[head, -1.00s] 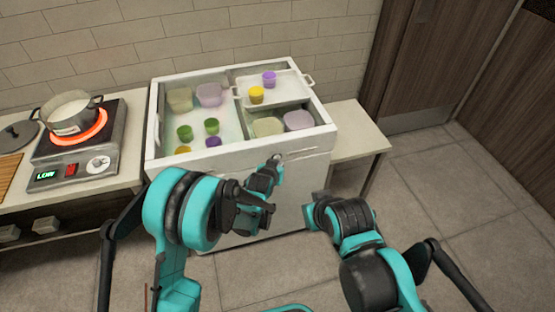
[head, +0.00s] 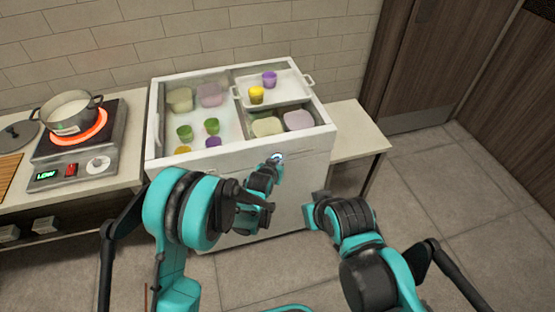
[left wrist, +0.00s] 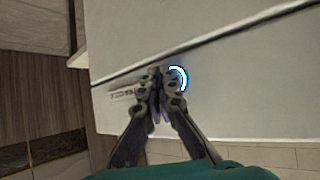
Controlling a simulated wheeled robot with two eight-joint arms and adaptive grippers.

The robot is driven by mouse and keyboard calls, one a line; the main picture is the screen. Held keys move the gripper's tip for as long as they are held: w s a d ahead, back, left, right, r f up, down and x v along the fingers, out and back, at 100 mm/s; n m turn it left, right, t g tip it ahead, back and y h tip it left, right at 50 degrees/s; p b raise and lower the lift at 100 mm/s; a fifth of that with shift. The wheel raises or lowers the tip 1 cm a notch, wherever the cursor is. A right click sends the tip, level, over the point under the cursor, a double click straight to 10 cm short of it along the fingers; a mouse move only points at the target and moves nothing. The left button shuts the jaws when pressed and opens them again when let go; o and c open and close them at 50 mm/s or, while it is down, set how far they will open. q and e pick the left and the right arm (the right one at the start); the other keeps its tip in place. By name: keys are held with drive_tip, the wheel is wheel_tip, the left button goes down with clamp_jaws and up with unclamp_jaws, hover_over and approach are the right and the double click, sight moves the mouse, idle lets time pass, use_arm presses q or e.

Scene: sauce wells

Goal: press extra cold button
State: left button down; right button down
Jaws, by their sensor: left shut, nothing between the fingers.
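The white chest freezer (head: 235,157) stands against the wall with its top showing the inside. On its front face, near the upper right, a round button (head: 277,156) shows a glowing blue-white ring; the ring also shows in the left wrist view (left wrist: 181,77), partly covered by my fingers. My left gripper (left wrist: 157,72) is shut and empty, its fingertips at the button's edge in that view. I cannot tell whether they touch it. Small dark lettering (left wrist: 122,96) lies beside the fingers, too small to read.
The freezer holds green, purple and yellow cups (head: 211,126), pastel tubs (head: 299,120) and a white tray (head: 286,95). A pot (head: 68,117) sits on a glowing burner at left, its display reading LOW. A low side bench (head: 354,132) stands right of the freezer. Floor at right is clear.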

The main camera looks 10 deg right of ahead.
use_arm(q)
drive_tip(key=shift+s, duration=0.2)
drive_tip(key=s, duration=0.6)
idle(0.4)
drive_tip(key=shift+d, duration=0.1)
drive_tip(key=s+a+r+n+y, duration=0.1)
drive_tip(key=s+a+r, duration=0.1)
drive_tip(key=a+r, duration=0.65)
drive_tip(key=s+a+r+n+y, duration=0.2)
drive_tip(key=a+r, duration=0.3)
drive_tip(key=a, duration=0.6)
drive_tip(key=s+a+r+n+g+y, duration=0.2)
drive_tip(key=s+a, duration=1.3)
drive_tip(key=s, duration=0.3)
drive_tip(key=shift+s+a+r+n, duration=0.2)
drive_tip(key=shift+r+n, duration=0.1)
drive_tip(key=shift+r, duration=0.1)
